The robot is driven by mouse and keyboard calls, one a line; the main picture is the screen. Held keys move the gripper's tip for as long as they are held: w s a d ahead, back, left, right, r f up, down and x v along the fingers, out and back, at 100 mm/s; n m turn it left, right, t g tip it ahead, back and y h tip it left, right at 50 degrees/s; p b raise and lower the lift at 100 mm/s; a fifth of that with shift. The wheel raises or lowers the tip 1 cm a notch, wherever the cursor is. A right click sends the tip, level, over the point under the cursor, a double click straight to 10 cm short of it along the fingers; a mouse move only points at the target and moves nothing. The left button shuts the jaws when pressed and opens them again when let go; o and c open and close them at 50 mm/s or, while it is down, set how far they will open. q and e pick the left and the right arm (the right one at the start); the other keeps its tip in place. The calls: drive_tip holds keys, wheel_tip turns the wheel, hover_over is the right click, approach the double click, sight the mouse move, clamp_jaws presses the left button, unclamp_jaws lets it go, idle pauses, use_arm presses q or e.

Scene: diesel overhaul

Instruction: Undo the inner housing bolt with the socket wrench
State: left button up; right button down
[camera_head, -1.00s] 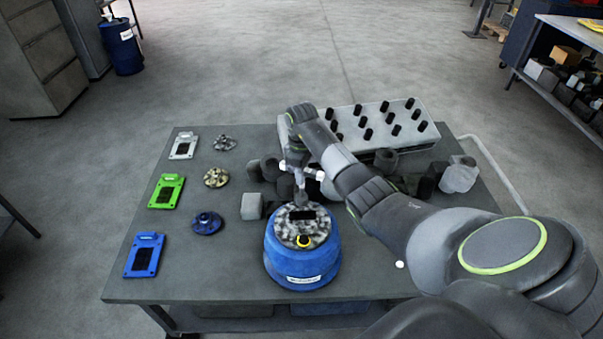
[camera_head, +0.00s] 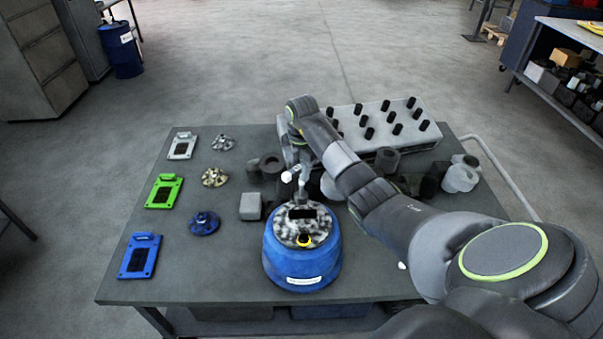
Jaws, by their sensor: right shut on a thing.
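A blue round housing (camera_head: 300,270) with a white label stands upright on the table, with a mottled grey plate (camera_head: 289,229) on top. My right gripper (camera_head: 302,182) is just above the plate's back part, pointing down. It is shut on a small slim thing, seemingly the socket wrench, whose lower end is at or close to the plate. I cannot tell whether it touches. The inner housing bolt is too small or hidden to make out. My left gripper is not in view.
White, green (camera_head: 164,191) and blue plates and several round parts lie on the table's left. A grey block (camera_head: 250,207) stands left of the housing. An engine block with black studs (camera_head: 408,117) and dark cylinders fill the back. The table's front left (camera_head: 200,270) is clear.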

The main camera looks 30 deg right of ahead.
drive_tip(key=n+b, duration=0.1)
drive_tip(key=n, duration=0.3)
drive_tip(key=shift+n, duration=0.3)
drive_tip(key=n+b, duration=0.2)
drive_tip(key=n, duration=0.2)
drive_tip(key=shift+n, duration=0.3)
drive_tip(key=n+b, duration=0.2)
drive_tip(key=n, duration=0.3)
drive_tip(key=shift+n+b, duration=0.8)
drive_tip(key=shift+n, duration=0.7)
drive_tip(key=shift+r+n, duration=0.15)
drive_tip(key=shift+n, duration=0.65)
